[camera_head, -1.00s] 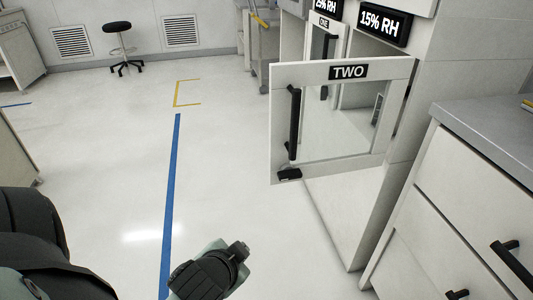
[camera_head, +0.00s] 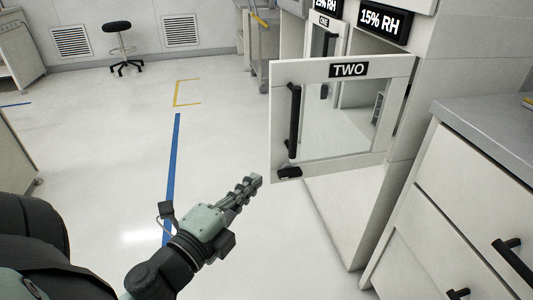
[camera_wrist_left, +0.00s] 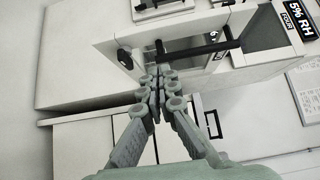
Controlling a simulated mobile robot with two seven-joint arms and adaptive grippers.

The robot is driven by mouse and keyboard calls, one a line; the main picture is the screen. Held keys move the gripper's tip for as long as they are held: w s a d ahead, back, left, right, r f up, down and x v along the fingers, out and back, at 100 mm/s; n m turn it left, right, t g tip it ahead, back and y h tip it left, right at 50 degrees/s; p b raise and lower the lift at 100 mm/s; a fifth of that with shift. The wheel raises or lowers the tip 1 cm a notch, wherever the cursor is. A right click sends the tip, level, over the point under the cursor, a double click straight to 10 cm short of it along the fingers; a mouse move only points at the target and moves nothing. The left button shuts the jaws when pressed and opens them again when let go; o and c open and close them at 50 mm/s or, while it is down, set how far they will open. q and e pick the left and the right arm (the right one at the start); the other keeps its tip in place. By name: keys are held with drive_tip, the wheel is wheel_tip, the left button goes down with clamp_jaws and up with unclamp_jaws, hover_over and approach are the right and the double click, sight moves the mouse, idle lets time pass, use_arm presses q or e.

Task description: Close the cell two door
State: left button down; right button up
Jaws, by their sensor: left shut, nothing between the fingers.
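The cell two door (camera_head: 400,70) is a white framed panel with a clear window, labelled TWO. It stands swung open from the cabinet, with a vertical black bar handle (camera_head: 294,122) near its left edge and a black latch (camera_head: 289,173) at its lower left corner. My left gripper (camera_head: 256,181) is shut and empty, below and left of the door, apart from it. In the left wrist view, my left gripper (camera_wrist_left: 154,82) points toward a white cabinet front with black handles. My right gripper is not in view.
The door marked ONE (camera_head: 323,22) is behind door two, beside a 15% RH display (camera_head: 384,23). A drawer unit with a grey top (camera_head: 490,125) stands at the right. A black stool (camera_head: 120,45) is far back. The floor left of the door is clear, with a blue line (camera_head: 173,150).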

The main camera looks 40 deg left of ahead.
use_arm(q)
drive_tip(key=p, duration=0.3)
approach(276, 143)
drive_tip(key=w+d, duration=0.3)
drive_tip(key=w+a, duration=0.2)
drive_tip(key=shift+w+a, duration=0.15)
drive_tip(key=shift+a, duration=0.25)
drive_tip(key=shift+w+a, duration=0.3)
drive_tip(key=shift+a, duration=0.05)
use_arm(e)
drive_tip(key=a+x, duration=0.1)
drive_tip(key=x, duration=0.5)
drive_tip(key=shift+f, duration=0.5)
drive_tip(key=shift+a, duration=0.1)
